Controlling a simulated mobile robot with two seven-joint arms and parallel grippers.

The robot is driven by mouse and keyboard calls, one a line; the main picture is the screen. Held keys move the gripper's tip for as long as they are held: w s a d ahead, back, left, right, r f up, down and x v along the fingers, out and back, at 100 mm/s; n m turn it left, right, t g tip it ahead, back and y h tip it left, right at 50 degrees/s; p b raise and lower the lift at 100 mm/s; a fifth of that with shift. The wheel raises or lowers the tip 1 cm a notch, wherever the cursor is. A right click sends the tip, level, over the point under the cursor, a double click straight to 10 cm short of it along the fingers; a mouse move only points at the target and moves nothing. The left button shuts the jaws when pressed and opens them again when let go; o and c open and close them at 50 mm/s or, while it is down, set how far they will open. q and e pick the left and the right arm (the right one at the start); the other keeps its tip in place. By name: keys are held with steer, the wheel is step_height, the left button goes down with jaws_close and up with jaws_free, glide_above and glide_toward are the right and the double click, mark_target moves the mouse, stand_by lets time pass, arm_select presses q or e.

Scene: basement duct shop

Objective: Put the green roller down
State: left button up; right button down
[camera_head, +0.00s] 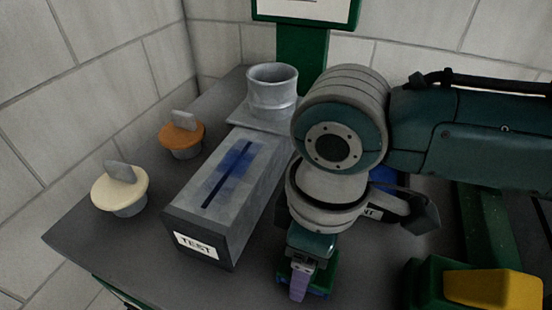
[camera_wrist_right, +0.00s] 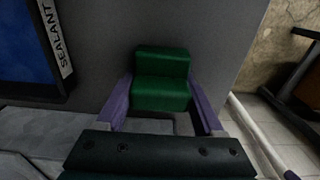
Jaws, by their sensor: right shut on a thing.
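The green roller (camera_wrist_right: 161,65) shows in the right wrist view as a stepped green block between my purple fingers. My right gripper (camera_wrist_right: 160,98) is shut on it. In the head view my right gripper (camera_head: 304,281) points down over the front of the grey bench (camera_head: 150,264), just right of the box labelled TEST (camera_head: 230,200). Only a little of the roller shows there, behind the purple finger. I cannot tell whether the roller touches the bench. My left gripper is not in view.
A blue tray labelled SEALANT (camera_wrist_right: 25,45) lies near the roller, mostly behind my arm in the head view. A cream knob (camera_head: 119,188), an orange knob (camera_head: 182,136) and a metal collar (camera_head: 272,88) stand left and behind. A yellow-and-green thing (camera_head: 490,288) is at front right.

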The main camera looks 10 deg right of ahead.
steer(key=shift+f, duration=0.1)
jaws_free()
stand_by(0.3)
steer(key=shift+r, duration=0.4)
step_height(320, 180, up, 12)
steer(key=shift+d+f+p, duration=0.15)
steer(key=shift+f+p, duration=0.05)
steer(key=shift+p, duration=1.05)
steer(key=shift+s, duration=0.1)
